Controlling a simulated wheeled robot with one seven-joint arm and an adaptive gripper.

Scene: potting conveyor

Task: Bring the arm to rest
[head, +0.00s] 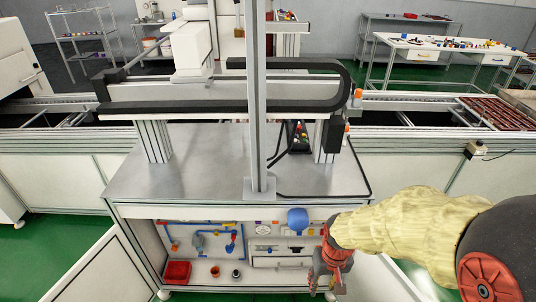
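My arm enters from the right edge in the head view, with a black and red joint and a wrinkled pale yellow sleeve. It reaches left to my gripper (325,289), which is red and grey and hangs low at the bottom of the view. My gripper appears in front of the right end of the open shelf under the metal worktable (215,170). The fingers are small and partly cut by shadow, so I cannot tell whether they are open or shut. I see nothing clearly held.
A vertical post (258,100) rises from the worktable. A conveyor gantry (220,97) runs behind it. An open white door (88,270) stands at the left. Green floor shows at lower left.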

